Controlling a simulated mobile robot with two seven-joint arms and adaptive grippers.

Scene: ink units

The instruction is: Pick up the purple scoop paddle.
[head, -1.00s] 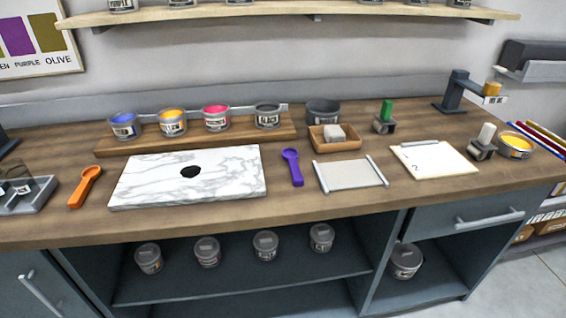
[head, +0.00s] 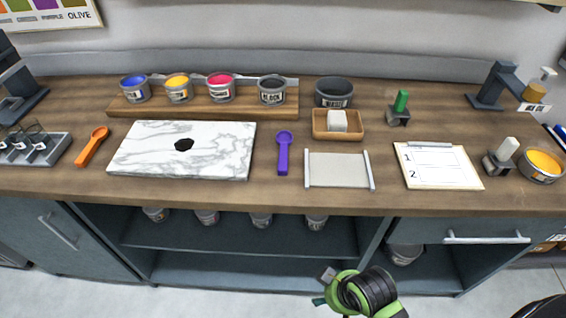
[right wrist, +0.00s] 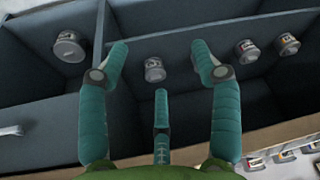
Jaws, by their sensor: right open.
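The purple scoop paddle (head: 283,152) lies on the wooden counter between the marble slab and a small grey tray, its round end toward the wall and its handle toward the front edge. Nothing touches it. My right gripper (head: 330,275) shows at the bottom of the head view, low in front of the cabinet, below and to the right of the paddle. In the right wrist view its teal fingers (right wrist: 160,70) are spread apart with nothing between them, facing the cabinet shelves. The paddle is not visible in that view. My left gripper is not in view.
The marble slab (head: 182,165) with a black ink blot lies left of the paddle, the grey tray (head: 339,170) right. An orange scoop (head: 92,145) lies far left. Ink tins stand on a wooden riser (head: 205,108) behind. The counter's front edge lies between my gripper and the paddle.

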